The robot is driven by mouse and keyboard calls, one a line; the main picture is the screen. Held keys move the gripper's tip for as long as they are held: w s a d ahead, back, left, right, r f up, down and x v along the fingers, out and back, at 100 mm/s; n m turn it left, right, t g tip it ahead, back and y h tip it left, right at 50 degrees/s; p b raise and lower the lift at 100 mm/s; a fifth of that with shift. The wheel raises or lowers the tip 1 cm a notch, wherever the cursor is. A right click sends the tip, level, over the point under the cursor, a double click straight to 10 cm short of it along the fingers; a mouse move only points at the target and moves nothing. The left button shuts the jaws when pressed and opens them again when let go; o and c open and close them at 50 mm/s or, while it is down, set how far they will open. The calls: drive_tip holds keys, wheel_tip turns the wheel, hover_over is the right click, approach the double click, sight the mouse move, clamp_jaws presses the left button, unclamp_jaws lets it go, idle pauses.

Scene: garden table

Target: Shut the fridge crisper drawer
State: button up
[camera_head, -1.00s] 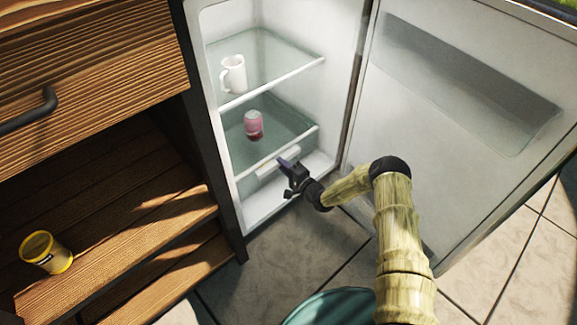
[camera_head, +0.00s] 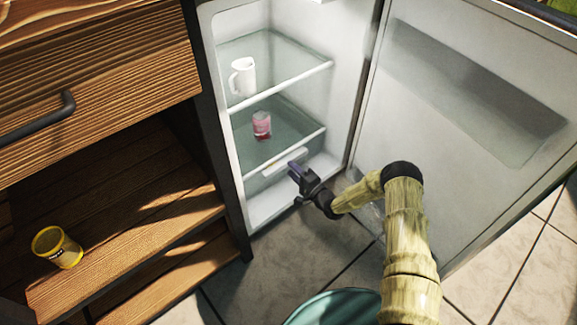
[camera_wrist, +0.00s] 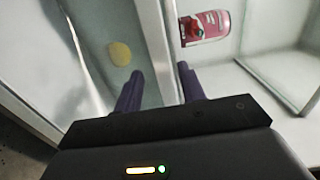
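The open fridge (camera_head: 219,120) shows a pale strip like a drawer handle (camera_head: 272,170) just below the front edge of its lower shelf (camera_head: 255,164). I take this as the crisper drawer front; how far out it stands, I cannot tell. My gripper (camera_head: 294,168) is in front of the strip's right half, with its tips close to it; contact cannot be told. In the wrist view the two dark purple fingers (camera_wrist: 160,86) are apart, with a pale edge beyond the gap and no object clearly held.
The fridge door (camera_head: 450,150) stands open at the right. A wooden cabinet (camera_head: 100,70) with a yellow tin (camera_head: 58,248) is at the left.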

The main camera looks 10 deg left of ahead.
drive_tip(key=p+v, duration=0.5)
drive_tip(key=v, duration=0.9)
drive_tip(key=shift+d+p, duration=0.25)
drive_tip(key=shift+p, duration=0.1)
drive_tip(key=shift+s+f, duration=0.1)
